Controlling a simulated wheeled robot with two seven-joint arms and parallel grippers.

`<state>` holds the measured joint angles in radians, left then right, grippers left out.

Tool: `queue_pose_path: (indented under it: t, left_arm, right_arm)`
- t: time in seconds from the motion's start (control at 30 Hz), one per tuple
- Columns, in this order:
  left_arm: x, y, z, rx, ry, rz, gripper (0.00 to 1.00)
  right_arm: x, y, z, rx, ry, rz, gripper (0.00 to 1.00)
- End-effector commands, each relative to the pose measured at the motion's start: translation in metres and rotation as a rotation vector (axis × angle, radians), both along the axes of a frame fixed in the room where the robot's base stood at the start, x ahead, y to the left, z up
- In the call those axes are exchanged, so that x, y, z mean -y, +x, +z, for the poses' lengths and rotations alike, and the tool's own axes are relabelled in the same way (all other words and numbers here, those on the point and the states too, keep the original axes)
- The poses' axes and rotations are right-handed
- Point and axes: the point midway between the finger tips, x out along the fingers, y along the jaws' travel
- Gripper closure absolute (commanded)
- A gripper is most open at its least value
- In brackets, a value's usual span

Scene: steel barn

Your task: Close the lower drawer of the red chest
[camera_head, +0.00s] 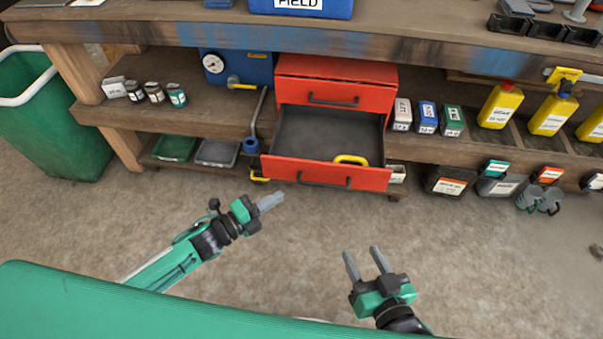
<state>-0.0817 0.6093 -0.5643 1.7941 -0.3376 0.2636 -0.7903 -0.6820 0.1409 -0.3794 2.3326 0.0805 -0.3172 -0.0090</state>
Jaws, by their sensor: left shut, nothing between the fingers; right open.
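The red chest (335,69) sits under the workbench. Its upper drawer (332,94) is shut. Its lower drawer (325,173) is pulled out toward me, and its dark grey inside shows. A yellow curved object lies at the drawer's front right, by the front panel. My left gripper (277,199) is shut and empty, in front of and a little left of the drawer front, apart from it in the picture. My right gripper (362,256) is open and empty, lower in the picture, with its fingers pointing up toward the chest.
A blue gauge unit (236,68) and small cans (155,92) stand left of the chest. Small boxes (427,117) and yellow bottles (500,106) stand to its right. A green bin (50,125) is at the far left. The concrete floor before the drawer is clear.

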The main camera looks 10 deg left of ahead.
Motion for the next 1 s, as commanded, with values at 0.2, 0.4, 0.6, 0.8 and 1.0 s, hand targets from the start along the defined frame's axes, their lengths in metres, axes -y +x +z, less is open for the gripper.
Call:
queue_pose_path:
  t: [0.2, 0.4, 0.6, 0.8, 1.0]
  left_arm:
    - [0.027, 0.028, 0.000, 0.002, -0.002, 0.001, 1.00]
    - [0.053, 0.054, 0.000, 0.001, -0.002, 0.001, 1.00]
    - [0.058, 0.080, -0.001, 0.001, 0.001, 0.002, 1.00]
    - [0.058, 0.095, -0.001, -0.001, 0.001, 0.001, 1.00]
    - [0.058, 0.099, 0.000, -0.001, 0.000, 0.002, 1.00]
  right_arm:
    - [0.004, 0.012, 0.017, 0.097, 0.024, -0.022, 0.53]
    - [0.009, 0.023, 0.037, 0.205, 0.049, -0.046, 0.53]
    - [0.015, 0.032, 0.060, 0.321, 0.077, -0.070, 0.53]
    - [0.019, 0.036, 0.075, 0.396, 0.096, -0.084, 0.53]
    - [0.020, 0.037, 0.080, 0.417, 0.101, -0.088, 0.53]
